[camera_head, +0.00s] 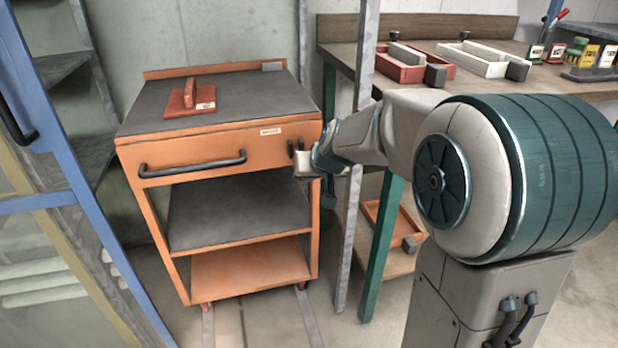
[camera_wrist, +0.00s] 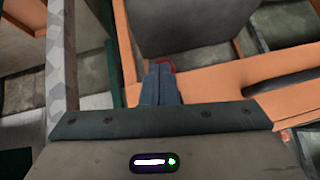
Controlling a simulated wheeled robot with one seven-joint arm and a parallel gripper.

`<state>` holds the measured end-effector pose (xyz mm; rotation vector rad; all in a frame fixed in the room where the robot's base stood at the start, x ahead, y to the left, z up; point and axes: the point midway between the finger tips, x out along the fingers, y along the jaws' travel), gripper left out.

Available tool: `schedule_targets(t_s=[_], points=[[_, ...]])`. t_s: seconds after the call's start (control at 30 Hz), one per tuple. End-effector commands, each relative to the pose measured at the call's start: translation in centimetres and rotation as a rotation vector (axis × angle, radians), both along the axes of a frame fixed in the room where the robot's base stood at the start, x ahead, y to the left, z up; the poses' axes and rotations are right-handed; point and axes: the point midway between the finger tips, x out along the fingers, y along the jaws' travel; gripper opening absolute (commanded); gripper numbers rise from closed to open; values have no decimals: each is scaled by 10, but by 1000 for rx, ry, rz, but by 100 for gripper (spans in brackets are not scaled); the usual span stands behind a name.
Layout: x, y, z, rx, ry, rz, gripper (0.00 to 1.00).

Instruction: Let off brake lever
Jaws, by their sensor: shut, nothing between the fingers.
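The orange cart (camera_head: 219,155) stands left of centre in the head view, with a dark top, a front drawer and shelves below. My gripper (camera_head: 296,145) is at the right end of its drawer front. In the wrist view my gripper (camera_wrist: 160,68) is shut, its two fingers side by side and empty. A small red part (camera_wrist: 165,63) shows just past the fingertips, mostly hidden by them. I cannot tell whether it is the brake lever, or whether the fingers touch it. No brake lever can be clearly made out in the head view.
The black drawer handle (camera_head: 192,164) sticks out in front. A grey metal post (camera_head: 350,215) and the workbench's green leg (camera_head: 383,245) stand close on the right. A blue-framed rack (camera_head: 68,180) is at left.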

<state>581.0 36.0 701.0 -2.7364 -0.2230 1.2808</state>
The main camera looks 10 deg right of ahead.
Motion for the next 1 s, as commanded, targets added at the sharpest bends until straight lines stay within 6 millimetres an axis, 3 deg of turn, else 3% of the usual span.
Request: schedule_targets(t_s=[0.8,1.0], points=[[2,0,-10,0,2,0,0],[-4,-3,4,-1,-3,0,0]])
